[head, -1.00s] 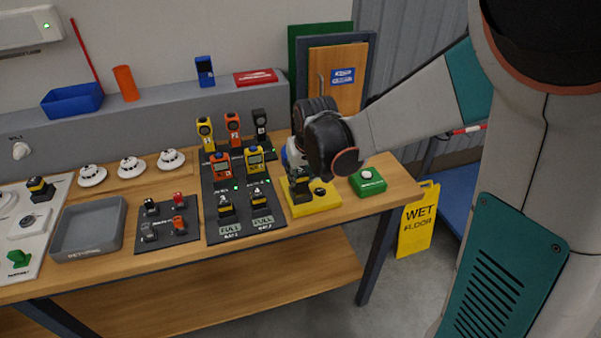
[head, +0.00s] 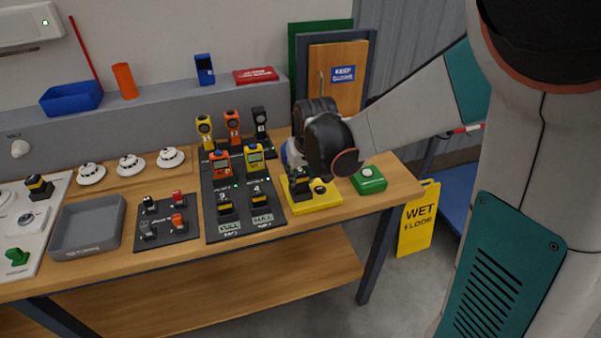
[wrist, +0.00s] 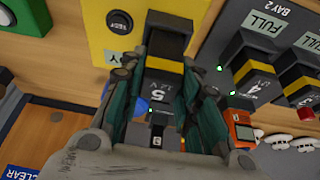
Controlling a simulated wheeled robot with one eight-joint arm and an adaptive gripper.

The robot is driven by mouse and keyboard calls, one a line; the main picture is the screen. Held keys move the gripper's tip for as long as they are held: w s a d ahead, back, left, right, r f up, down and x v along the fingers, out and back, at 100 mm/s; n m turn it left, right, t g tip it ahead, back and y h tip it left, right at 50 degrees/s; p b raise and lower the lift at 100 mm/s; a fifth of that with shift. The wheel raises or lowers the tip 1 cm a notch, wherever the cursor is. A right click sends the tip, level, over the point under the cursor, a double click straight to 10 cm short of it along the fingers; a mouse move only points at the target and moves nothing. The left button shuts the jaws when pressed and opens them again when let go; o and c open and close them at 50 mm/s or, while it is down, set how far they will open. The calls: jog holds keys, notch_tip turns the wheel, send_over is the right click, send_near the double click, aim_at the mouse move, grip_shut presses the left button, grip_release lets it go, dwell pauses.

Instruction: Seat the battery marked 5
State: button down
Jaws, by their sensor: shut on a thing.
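The battery marked 5 (wrist: 167,82) is black with a yellow band and lies between the fingers of my gripper (wrist: 162,105), which is shut on it. In the head view my gripper (head: 297,170) points down over the yellow block (head: 322,202), and the dark battery (head: 303,187) shows under it at the block's left part. The yellow block also shows in the wrist view (wrist: 112,48), with a round black TEST button (wrist: 120,21) beside the battery. I cannot tell whether the battery's far end is fully down in the block.
Batteries 3 (head: 225,207) and 4 (head: 258,198) stand in the black charger plate (head: 213,228) left of the yellow block. A green box (head: 368,181) with a white button is close on the right. A grey tray (head: 62,235) sits further left.

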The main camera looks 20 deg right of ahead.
jog(key=shift+f+b, duration=0.85)
jog(key=shift+f, duration=0.25)
dwell(0.6)
jog(key=c, duration=1.1)
grip_release()
jog(key=shift+o, duration=1.4)
jog(key=shift+r, duration=0.1)
jog(key=shift+r+p, duration=2.7)
jog(key=shift+r, duration=0.7)
